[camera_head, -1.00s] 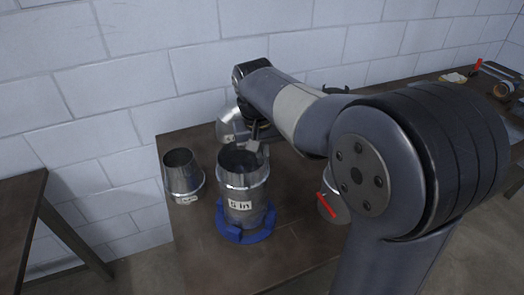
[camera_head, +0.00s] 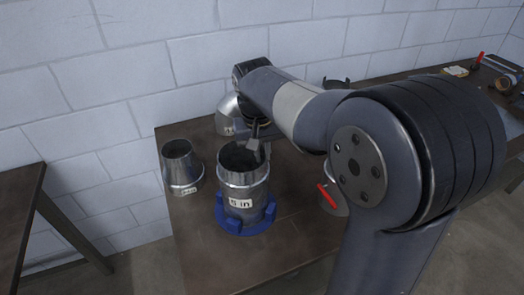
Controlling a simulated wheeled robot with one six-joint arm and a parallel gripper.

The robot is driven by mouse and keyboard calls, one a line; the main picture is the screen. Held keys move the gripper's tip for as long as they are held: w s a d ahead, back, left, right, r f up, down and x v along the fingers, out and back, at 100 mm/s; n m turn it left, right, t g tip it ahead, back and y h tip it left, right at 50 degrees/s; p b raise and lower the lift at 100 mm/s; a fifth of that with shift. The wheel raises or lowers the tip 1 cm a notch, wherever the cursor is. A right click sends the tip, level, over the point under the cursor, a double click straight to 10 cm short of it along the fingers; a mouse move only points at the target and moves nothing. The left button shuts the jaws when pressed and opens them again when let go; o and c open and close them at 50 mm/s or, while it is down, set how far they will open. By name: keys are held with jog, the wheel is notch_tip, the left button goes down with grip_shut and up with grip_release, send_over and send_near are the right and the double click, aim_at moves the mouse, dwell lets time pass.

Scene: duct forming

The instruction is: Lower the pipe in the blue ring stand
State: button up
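The metal pipe (camera_head: 243,181), a silvery cylinder with a white "in" label, stands upright in the blue ring stand (camera_head: 243,226). The stand's uprights surround the pipe's lower end, and its top is open. My gripper (camera_head: 257,152) is at the pipe's right rear rim and seems shut on the wall there. The fingertip inside the pipe is hard to make out. The pipe's bottom is hidden inside the stand.
A tapered metal piece (camera_head: 182,166) stands left of the pipe. Another metal piece (camera_head: 227,114) is behind it, partly hidden by my arm. A metal part with a red handle (camera_head: 327,196) is to the right. The brown table's front (camera_head: 268,270) is clear.

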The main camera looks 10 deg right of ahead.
jog(key=o, duration=0.3)
jog(key=shift+o, duration=0.2)
notch_tip(320, 180, up, 11)
jog(key=s, duration=0.1)
jog(key=shift+a+f, duration=0.15)
jog(key=shift+a, duration=0.3)
jog(key=shift+f, duration=0.1)
jog(key=f, duration=0.7)
jog(key=w+d+f, duration=0.1)
jog(key=f, duration=0.3)
jog(key=shift+r+p, duration=1.1)
jog(key=shift+r, duration=0.85)
